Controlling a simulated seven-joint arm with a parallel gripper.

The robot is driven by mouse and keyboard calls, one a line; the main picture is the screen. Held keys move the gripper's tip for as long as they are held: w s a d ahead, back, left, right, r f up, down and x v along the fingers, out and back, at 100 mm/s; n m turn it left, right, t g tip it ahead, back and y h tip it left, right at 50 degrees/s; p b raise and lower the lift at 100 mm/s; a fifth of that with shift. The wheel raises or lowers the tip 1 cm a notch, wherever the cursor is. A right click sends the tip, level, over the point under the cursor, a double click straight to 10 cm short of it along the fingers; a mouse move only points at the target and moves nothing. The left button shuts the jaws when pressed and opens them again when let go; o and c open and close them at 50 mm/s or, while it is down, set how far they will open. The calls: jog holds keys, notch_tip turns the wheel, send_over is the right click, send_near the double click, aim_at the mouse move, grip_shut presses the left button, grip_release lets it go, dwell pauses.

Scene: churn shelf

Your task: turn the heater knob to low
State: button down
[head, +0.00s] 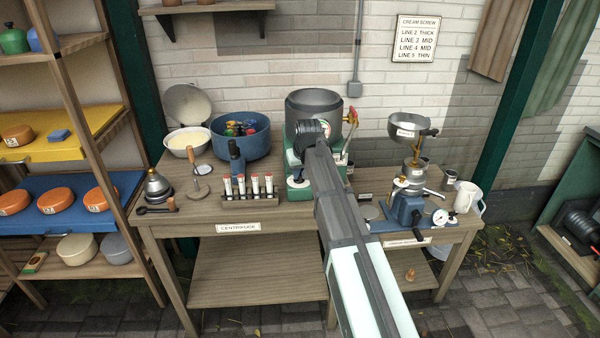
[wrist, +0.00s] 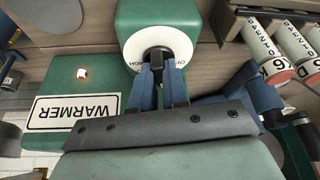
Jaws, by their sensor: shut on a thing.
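The heater is a green box labelled WARMER (wrist: 72,107), with a small lit lamp (wrist: 83,73). In the wrist view its control has a round white dial (wrist: 178,46) with dark lettering, mostly too covered to read. My gripper (wrist: 158,70) has its two blue fingers closed on the dark heater knob (wrist: 157,54) at the dial's centre; the fingers hide most of the knob and its pointer.
Close left of my arm in the head view are a rack of labelled tubes (head: 250,198) and a blue tub (head: 262,142). A separator (head: 410,190) with a gauge stands on the right bench. A brass tap and thermometer (head: 349,120) sit beside the pot.

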jog(key=shift+m+h, duration=0.5)
jog(key=shift+m, duration=0.6)
jog(key=c, duration=1.1)
grip_release()
jog(key=shift+f, duration=0.1)
jog(key=shift+c, duration=0.2)
jog(key=v, duration=1.4)
jog(key=shift+s+a+f, duration=0.1)
jog(key=shift+f, duration=0.05)
